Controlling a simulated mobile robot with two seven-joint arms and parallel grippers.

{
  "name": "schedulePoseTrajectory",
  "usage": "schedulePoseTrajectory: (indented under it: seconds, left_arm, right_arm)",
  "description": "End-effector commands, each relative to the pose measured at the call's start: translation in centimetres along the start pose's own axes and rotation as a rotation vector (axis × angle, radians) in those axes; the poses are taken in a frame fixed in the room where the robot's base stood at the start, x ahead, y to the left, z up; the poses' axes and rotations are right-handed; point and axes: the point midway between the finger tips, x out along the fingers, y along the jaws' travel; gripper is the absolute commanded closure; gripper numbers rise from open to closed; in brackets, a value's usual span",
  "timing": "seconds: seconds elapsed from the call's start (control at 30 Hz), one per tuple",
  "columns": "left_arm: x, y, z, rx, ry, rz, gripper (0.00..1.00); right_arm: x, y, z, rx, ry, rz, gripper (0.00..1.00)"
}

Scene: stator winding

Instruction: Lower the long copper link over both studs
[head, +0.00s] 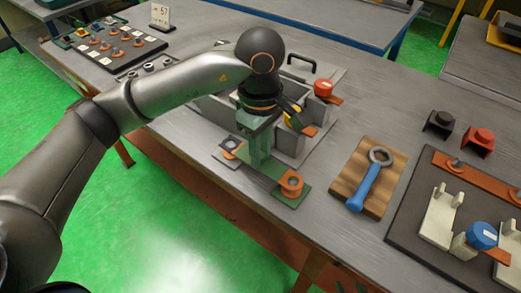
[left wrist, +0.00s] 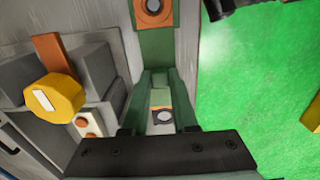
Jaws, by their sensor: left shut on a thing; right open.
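My left gripper (head: 262,165) points down at the front of the grey block assembly, shut on a long green strip (head: 278,186) with a copper-coloured end (head: 291,183). In the left wrist view the green fingers (left wrist: 166,85) close about this strip (left wrist: 157,45), whose copper end (left wrist: 153,9) has a round hole. A long copper bar (head: 483,181) lies on the dark board at right, with a stud (head: 455,163) near one end. My right gripper is not in view.
A yellow knob (left wrist: 58,98) stands close beside the gripper and a red knob (head: 323,87) behind. A wooden block with a blue-handled wrench (head: 362,188), black and red blocks (head: 481,140) and a blue-capped part (head: 482,236) are at right. Bare table lies between.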

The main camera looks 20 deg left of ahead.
Motion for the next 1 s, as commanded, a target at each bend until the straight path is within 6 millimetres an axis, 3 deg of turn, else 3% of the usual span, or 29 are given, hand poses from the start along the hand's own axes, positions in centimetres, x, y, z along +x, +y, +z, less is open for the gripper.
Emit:
schedulePoseTrajectory:
  seconds: [1.0]
  left_arm:
    - [1.2,0.0,0.0,-0.001,0.0,0.0,1.0]
  right_arm:
    - [1.0,0.1,1.1,0.0,0.0,0.0,0.5]
